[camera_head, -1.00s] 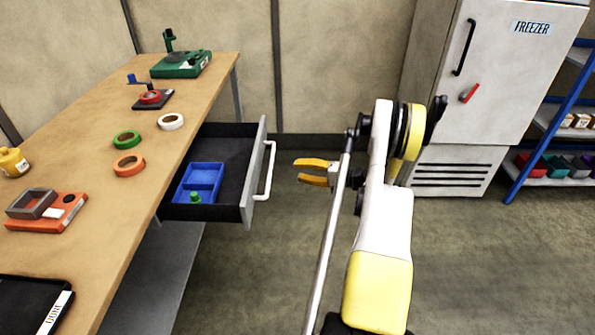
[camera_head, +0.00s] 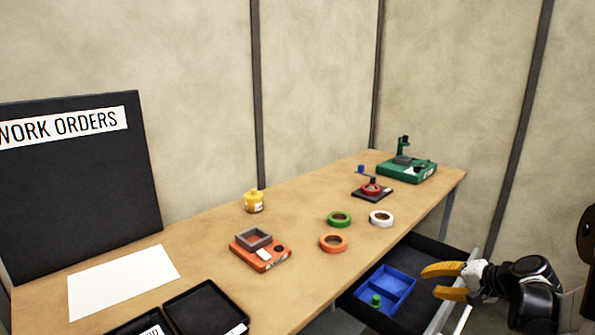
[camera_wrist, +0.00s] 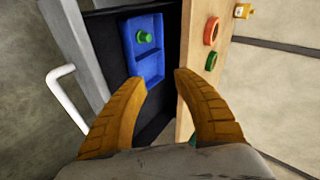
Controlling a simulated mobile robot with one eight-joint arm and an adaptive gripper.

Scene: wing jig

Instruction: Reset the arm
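My gripper (camera_head: 446,281) has orange-yellow fingers and is at the right in the head view, in front of the open drawer. In the wrist view my gripper (camera_wrist: 161,82) has its two fingers spread wide with nothing between the tips. Beyond the fingers is the open drawer (camera_head: 430,252) with a blue divided tray (camera_head: 398,283) in it. The tray also shows in the wrist view (camera_wrist: 154,70). A small green piece (camera_head: 376,300) sits in one compartment of the tray.
The workbench carries an orange device (camera_head: 262,258), a yellow pot (camera_head: 254,202), green (camera_head: 339,218), white (camera_head: 381,218) and orange (camera_head: 334,243) rings, a green machine (camera_head: 406,172) and a black tray (camera_head: 207,310). A work orders board (camera_head: 80,190) stands at left. The drawer handle (camera_wrist: 68,97) juts out.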

